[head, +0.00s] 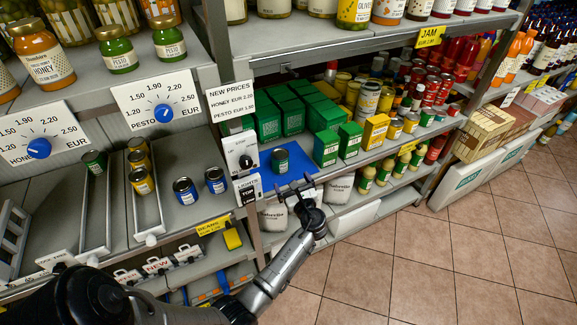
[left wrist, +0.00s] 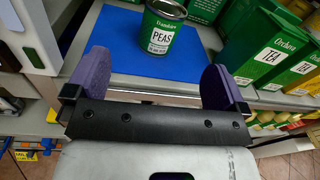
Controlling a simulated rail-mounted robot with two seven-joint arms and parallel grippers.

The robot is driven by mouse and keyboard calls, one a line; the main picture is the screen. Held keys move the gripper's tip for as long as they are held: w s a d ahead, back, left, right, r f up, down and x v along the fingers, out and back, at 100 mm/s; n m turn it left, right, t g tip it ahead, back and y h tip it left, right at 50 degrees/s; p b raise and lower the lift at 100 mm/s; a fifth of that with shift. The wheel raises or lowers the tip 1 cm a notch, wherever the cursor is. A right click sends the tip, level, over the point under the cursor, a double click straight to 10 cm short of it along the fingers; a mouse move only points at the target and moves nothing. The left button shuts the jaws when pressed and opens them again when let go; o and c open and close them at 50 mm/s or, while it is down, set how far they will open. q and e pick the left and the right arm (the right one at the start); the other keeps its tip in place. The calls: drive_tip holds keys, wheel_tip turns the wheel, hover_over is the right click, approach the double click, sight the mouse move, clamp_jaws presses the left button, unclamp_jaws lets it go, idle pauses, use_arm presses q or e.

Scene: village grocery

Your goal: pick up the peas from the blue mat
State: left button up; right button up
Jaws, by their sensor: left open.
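The peas can (head: 280,161), green with a white label, stands upright on the blue mat (head: 303,164) on the middle shelf. My left gripper (head: 296,188) is at the shelf's front edge, just in front of the can. Its purple fingers are wide apart in the left wrist view (left wrist: 158,78), with the can ahead between them and not touched. My right gripper is not in view.
Green tea boxes (head: 326,147) stand right of the mat, and more green boxes stand behind. Cans (head: 185,190) stand further left. The floor (head: 420,260) in front is clear.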

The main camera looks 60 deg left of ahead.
sight(283, 162)
use_arm(q)
drive_tip(key=shift+m, duration=0.8)
drive_tip(key=x, duration=0.2)
drive_tip(key=b+x, duration=0.1)
drive_tip(key=x, duration=0.2)
drive_tip(key=w+x, duration=0.1)
drive_tip(key=x, duration=0.1)
drive_tip(key=shift+b, duration=0.4)
drive_tip(key=shift+w+a, duration=0.25)
drive_tip(key=shift+a, duration=0.45)
drive_tip(key=shift+a+f+b, duration=0.1)
drive_tip(key=shift+a+b, duration=0.35)
drive_tip(key=shift+a, duration=0.25)
drive_tip(key=b+x, duration=0.1)
drive_tip(key=x, duration=0.2)
drive_tip(key=shift+a, duration=0.15)
drive_tip(key=shift+w+a, duration=0.1)
drive_tip(key=shift+a, duration=0.25)
drive_tip(key=shift+d, duration=0.1)
drive_tip(key=shift+c, duration=0.4)
